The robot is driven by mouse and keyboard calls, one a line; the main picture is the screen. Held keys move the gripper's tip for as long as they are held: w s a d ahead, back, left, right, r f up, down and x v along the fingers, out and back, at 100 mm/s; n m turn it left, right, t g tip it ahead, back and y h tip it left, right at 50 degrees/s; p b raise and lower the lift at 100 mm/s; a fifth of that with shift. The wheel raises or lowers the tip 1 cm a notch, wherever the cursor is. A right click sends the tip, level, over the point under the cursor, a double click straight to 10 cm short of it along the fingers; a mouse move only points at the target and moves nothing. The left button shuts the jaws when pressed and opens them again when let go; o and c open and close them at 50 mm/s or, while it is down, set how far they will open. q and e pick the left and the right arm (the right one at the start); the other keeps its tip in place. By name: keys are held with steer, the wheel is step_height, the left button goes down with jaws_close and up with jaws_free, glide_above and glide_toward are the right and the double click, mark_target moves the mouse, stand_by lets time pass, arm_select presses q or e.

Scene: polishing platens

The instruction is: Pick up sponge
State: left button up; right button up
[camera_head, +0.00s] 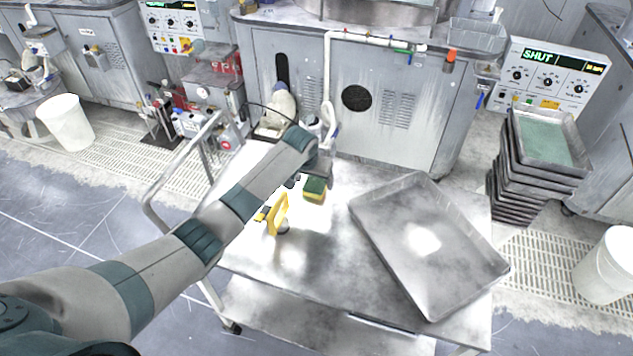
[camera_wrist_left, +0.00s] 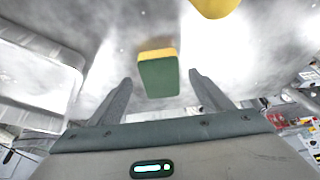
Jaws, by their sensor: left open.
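The sponge (camera_head: 315,188) is a small block with a dark green face and a yellow layer. It lies on the metal cart top (camera_head: 330,255), left of the large tray. In the left wrist view the sponge (camera_wrist_left: 158,74) appears beyond my two fingers and between them, with bare metal around it. My left gripper (camera_wrist_left: 152,88) is open and empty, its fingers spread to either side of the sponge's line. In the head view my left arm reaches in from the left and its hand is over the cart beside the sponge. My right gripper is not in view.
A yellow-handled tool (camera_head: 279,214) stands on the cart near the sponge, below my arm. A large shallow metal tray (camera_head: 385,203) takes up the cart's right side. A push rail (camera_head: 165,185) runs along the cart's left. Stacked trays (camera_head: 512,180) stand at the right.

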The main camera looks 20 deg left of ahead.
mark_target(316, 184)
arm_select(q)
steer(key=shift+x, duration=1.05)
steer(key=c, duration=1.1)
